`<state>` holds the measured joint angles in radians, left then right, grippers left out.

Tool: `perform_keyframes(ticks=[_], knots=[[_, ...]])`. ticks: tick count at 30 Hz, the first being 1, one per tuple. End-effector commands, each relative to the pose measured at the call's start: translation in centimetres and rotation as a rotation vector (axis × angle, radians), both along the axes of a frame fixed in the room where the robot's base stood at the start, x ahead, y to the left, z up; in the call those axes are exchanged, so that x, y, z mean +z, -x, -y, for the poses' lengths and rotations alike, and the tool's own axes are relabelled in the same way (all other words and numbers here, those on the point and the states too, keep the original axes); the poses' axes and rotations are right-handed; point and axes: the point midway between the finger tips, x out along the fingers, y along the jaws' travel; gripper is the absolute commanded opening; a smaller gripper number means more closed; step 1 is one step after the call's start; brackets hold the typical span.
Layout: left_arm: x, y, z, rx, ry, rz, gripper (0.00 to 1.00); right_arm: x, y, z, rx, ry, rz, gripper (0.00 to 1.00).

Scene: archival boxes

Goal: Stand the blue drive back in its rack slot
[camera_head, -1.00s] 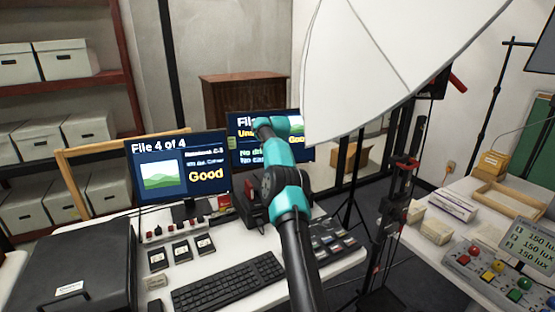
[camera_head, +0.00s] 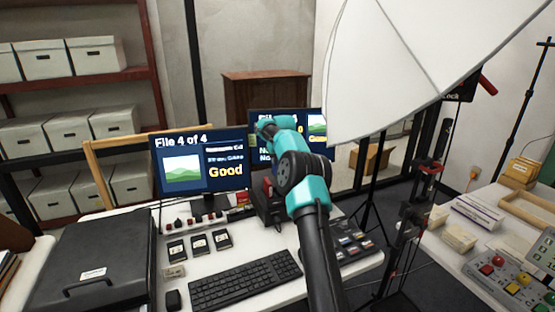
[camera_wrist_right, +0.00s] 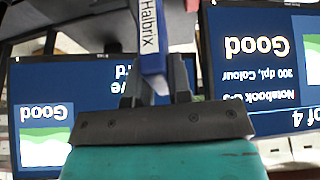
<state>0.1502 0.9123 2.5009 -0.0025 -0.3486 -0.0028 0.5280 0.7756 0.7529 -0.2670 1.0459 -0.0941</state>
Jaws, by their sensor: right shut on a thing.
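The right arm, teal and black, rises from the bottom middle of the head view and bends in front of the second monitor. Its fingertips are hidden there. In the right wrist view my right gripper (camera_wrist_right: 154,92) is shut on the blue drive (camera_wrist_right: 150,55), which has a white spine label reading "Halbrix". The drive sticks out beyond the fingers, with a dark body around its far end; I cannot tell whether they touch. A black rack (camera_head: 349,252) with several coloured-label slots lies on the desk right of the arm. My left gripper is out of view.
Two monitors, the left one (camera_head: 198,165) reading "File 4 of 4, Good", stand at the back. A dark device (camera_head: 266,207) is beside the arm. Three black drives, a keyboard (camera_head: 245,280) and a black case (camera_head: 90,265) occupy the desk. A white umbrella (camera_head: 430,60) overhangs the right.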

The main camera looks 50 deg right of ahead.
Motion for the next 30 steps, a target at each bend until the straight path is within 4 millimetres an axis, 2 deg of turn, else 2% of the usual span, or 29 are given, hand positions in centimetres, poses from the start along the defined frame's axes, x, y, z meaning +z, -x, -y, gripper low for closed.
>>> perform_keyframes(ticks=[30], knots=[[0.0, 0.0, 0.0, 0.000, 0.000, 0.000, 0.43, -5.2, 0.0, 0.0, 0.001, 0.000, 0.000, 0.00]])
